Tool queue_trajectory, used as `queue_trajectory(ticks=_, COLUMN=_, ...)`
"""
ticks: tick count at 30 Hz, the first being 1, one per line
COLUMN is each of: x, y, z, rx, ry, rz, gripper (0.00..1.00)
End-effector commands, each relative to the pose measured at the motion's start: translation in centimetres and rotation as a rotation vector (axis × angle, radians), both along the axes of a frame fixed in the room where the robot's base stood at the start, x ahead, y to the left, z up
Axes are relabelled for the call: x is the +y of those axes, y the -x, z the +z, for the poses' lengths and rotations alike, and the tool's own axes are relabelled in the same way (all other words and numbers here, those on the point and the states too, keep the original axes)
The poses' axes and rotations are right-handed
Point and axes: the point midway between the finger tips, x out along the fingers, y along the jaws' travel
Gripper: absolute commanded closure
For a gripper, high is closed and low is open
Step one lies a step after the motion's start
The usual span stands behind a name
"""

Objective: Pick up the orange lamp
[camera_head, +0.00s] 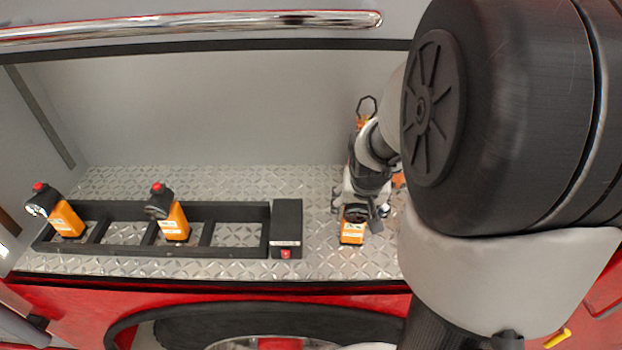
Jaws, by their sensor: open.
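An orange lamp (352,234) with a white label stands on the metal floor right of the black rack. Its upper part is largely hidden by my gripper (360,211). My gripper is open, pointing down right at the top of this lamp; I cannot tell whether the fingers touch it. Two more orange lamps with black heads and red tops are in the rack, one at the far left (66,220) and one in the middle (174,223).
The black rack (208,240) has compartments and a box (286,228) at its right end. An orange object (398,180) is partly hidden behind my arm. The compartment has a grey back wall (220,110) and a chrome bar (190,25) above. Bare floor shows behind the rack.

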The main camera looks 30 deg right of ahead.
Motion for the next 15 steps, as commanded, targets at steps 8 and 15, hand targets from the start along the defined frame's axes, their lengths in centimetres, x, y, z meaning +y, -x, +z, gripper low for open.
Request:
queue_trajectory(ticks=8, x=-0.8, y=-1.6, z=-4.0, rx=0.002, ry=-0.001, rz=0.002, gripper=0.28)
queue_trajectory(ticks=15, x=-0.9, y=-1.8, z=-4.1, rx=0.000, ry=0.000, rz=0.001, gripper=0.28)
